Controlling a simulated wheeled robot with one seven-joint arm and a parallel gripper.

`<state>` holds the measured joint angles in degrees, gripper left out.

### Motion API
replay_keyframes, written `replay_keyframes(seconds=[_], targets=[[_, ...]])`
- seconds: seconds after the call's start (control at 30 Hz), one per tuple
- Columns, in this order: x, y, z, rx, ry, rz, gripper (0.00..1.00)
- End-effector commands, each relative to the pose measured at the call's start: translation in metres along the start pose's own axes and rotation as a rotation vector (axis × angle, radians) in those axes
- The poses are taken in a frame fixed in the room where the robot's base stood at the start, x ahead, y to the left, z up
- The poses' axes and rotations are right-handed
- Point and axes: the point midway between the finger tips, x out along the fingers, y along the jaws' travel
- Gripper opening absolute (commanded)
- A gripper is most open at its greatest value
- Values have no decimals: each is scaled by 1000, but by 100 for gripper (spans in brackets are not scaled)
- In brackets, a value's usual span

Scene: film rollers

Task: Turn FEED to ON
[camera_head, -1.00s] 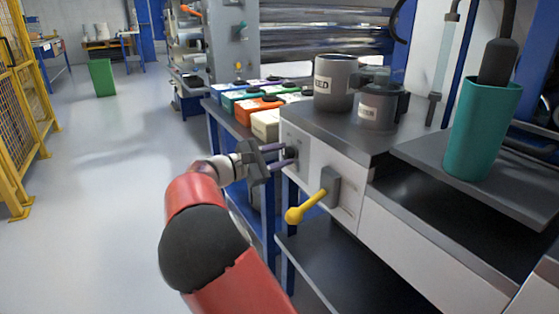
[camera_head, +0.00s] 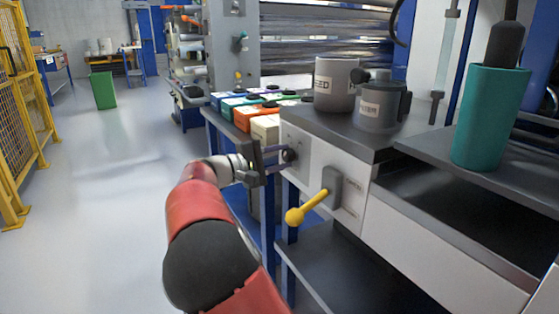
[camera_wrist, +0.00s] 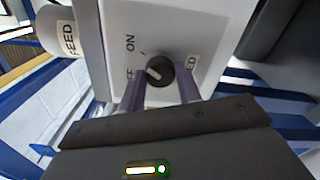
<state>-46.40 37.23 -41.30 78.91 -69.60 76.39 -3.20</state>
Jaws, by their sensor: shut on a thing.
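The dark round FEED knob (camera_wrist: 165,66) sits on the pale front panel in the wrist view, with a white pointer mark. The mark points left and slightly down, toward the partly hidden OFF label. In the head view, my gripper (camera_head: 280,160) reaches the knob (camera_head: 290,155) from the left.
A yellow-handled lever (camera_head: 306,207) sticks out of the same panel, right of and below the knob. Grey mugs (camera_head: 337,88) and a teal cup (camera_head: 490,120) stand on top. Coloured boxes (camera_head: 255,115) line the bench behind.

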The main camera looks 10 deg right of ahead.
Motion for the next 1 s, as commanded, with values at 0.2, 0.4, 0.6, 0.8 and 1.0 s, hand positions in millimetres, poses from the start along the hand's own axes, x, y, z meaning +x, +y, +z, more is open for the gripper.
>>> replay_keyframes(seconds=[0.2, 0.4, 0.6, 0.8, 1.0], targets=[[0, -1, 0, 5, 0, -2, 11], [0, -1, 0, 4, 0, -2, 39], [0, -1, 0, 3, 0, -1, 55], [-1, 0, 0, 3, 0, -1, 55], [-22, 0, -1, 3, 3, 0, 55]])
